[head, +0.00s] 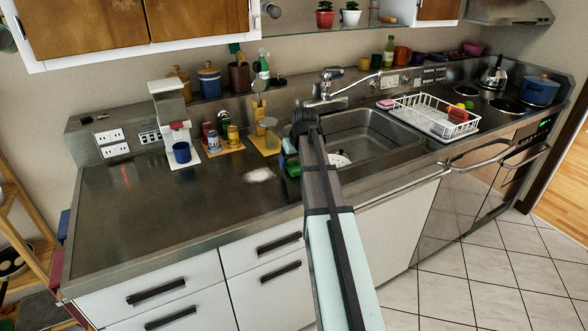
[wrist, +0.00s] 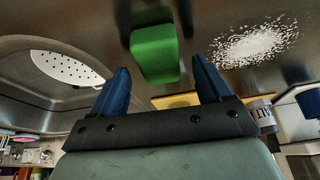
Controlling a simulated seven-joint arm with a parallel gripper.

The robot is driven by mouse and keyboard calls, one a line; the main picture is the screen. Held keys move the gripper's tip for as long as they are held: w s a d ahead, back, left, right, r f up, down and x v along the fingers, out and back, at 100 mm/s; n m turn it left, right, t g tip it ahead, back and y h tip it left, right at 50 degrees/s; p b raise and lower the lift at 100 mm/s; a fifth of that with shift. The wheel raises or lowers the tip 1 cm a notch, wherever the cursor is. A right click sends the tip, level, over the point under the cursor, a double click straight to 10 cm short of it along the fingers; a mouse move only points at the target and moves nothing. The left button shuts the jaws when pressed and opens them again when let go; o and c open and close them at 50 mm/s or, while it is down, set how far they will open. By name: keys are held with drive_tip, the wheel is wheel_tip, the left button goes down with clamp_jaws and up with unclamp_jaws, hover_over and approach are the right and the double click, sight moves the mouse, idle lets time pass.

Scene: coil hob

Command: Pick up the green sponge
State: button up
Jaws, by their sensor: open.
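The green sponge (head: 292,167) lies on the steel counter by the left front edge of the sink, partly hidden by my arm in the head view. In the wrist view the green sponge (wrist: 154,52) shows as a bright green block just beyond the fingertips, roughly between them. My gripper (wrist: 160,64) is open, with its two blue fingers apart and nothing held between them. In the head view the gripper is mostly hidden behind my arm. Whether a finger touches the sponge cannot be told.
A patch of white grains (head: 259,175) lies left of the sponge. A salt jar (head: 214,141) and several bottles stand behind it on mats. The sink (head: 372,128) opens to the right, with a white dish rack (head: 433,113) beyond. The front left counter is clear.

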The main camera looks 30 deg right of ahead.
sight(293, 164)
drive_tip(key=shift+x, duration=0.8)
drive_tip(key=shift+c, duration=0.3)
drive_tip(key=c, duration=1)
drive_tip(key=shift+o, duration=0.2)
wheel_tip(293, 164, up, 10)
